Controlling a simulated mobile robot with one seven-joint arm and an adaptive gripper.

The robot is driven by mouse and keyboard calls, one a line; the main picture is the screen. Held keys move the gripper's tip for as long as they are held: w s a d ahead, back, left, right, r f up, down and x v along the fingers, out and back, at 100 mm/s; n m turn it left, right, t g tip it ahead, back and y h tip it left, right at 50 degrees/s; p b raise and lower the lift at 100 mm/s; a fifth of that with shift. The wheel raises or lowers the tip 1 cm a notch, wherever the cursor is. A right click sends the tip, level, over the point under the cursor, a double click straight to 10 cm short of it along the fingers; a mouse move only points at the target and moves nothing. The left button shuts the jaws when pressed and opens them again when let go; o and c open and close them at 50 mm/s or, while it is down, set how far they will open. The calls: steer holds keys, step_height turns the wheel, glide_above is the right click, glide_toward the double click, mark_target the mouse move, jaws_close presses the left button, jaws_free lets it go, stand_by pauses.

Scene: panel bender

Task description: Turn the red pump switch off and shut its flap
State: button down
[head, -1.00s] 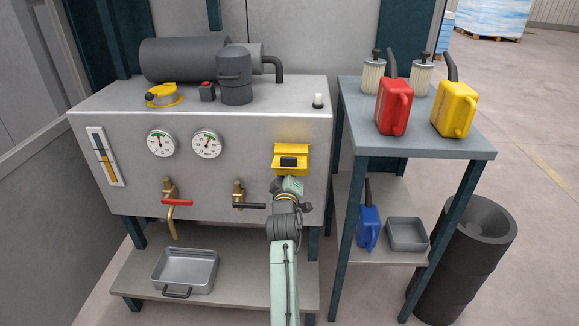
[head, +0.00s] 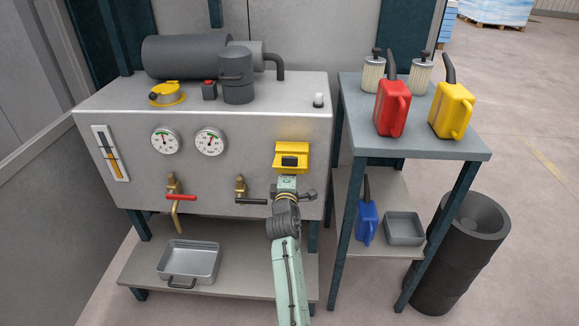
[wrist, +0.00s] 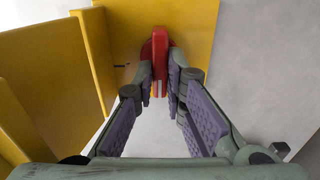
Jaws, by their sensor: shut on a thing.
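The red pump switch (wrist: 161,50) stands out from a yellow plate (wrist: 180,18) in the wrist view, its handle pointing toward the camera. My gripper (wrist: 159,82) has its fingertips closed around the handle, one on each side. The yellow flap (wrist: 45,80) stands open at the left of the wrist view, sticking out from the plate. In the head view the yellow switch housing (head: 303,150) is on the right of the grey cabinet's front, with my gripper (head: 287,182) just below it. The red switch is hidden there.
The grey cabinet (head: 140,160) carries two gauges and two taps, one with a red lever (head: 181,198) and one with a black lever (head: 251,201) left of my wrist. A side table (head: 415,146) with red and yellow cans stands close on the right.

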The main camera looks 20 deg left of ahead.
stand_by(0.4)
steer(key=c, duration=1.6)
jaws_free()
steer(key=shift+c, duration=0.2)
steer(key=v, duration=1.2)
